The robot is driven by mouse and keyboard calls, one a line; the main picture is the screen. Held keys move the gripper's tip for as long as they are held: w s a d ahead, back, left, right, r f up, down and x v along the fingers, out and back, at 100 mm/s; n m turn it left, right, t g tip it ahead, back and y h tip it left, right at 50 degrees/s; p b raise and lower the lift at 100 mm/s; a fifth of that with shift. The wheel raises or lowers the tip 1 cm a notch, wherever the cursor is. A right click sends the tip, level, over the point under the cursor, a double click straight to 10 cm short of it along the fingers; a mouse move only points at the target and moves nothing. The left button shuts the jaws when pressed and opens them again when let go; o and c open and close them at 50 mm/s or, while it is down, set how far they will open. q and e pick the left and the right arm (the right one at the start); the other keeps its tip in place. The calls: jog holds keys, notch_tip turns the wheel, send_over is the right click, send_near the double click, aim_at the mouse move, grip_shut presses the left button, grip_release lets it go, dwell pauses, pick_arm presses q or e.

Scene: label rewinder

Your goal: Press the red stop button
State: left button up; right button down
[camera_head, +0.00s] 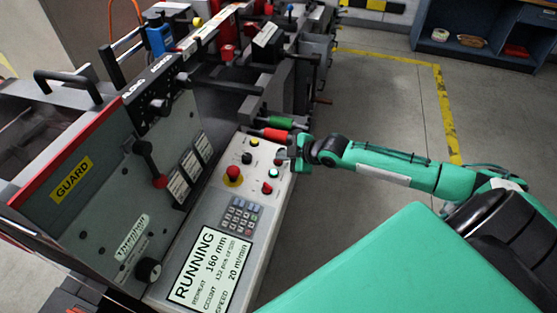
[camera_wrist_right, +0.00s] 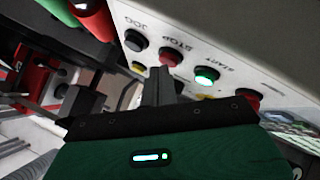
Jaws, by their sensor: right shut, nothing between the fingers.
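The red stop button (camera_wrist_right: 171,57), beside the printed word STOP, sits between the black jog button (camera_wrist_right: 135,40) and the lit green start button (camera_wrist_right: 206,76) in the right wrist view. In the head view the stop button (camera_head: 278,161) is a small red spot near the panel's right edge, close to my gripper. My right gripper (camera_head: 287,154) is shut and empty over that edge. Its dark fingertips (camera_wrist_right: 160,73) point at the stop button and overlap its near side in the picture; I cannot tell if they touch. My left gripper is out of view.
The control panel (camera_head: 211,208) also has a red mushroom button on a yellow ring (camera_head: 233,173), another red button (camera_head: 267,188) and a keypad (camera_head: 240,216). Its display (camera_head: 210,268) reads RUNNING. Red (camera_head: 277,135) and green (camera_head: 279,122) handles stand close behind my gripper. Floor at right is clear.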

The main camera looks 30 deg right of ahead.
jog(key=shift+f, duration=0.25)
dwell(0.5)
jog(key=shift+s+r+p, duration=0.1)
jog(key=shift+r+p, duration=0.6)
jog(key=shift+r, duration=0.15)
jog(key=r+p, duration=0.4)
jog(key=r, duration=0.1)
jog(key=shift+s+d, duration=0.3)
dwell(0.5)
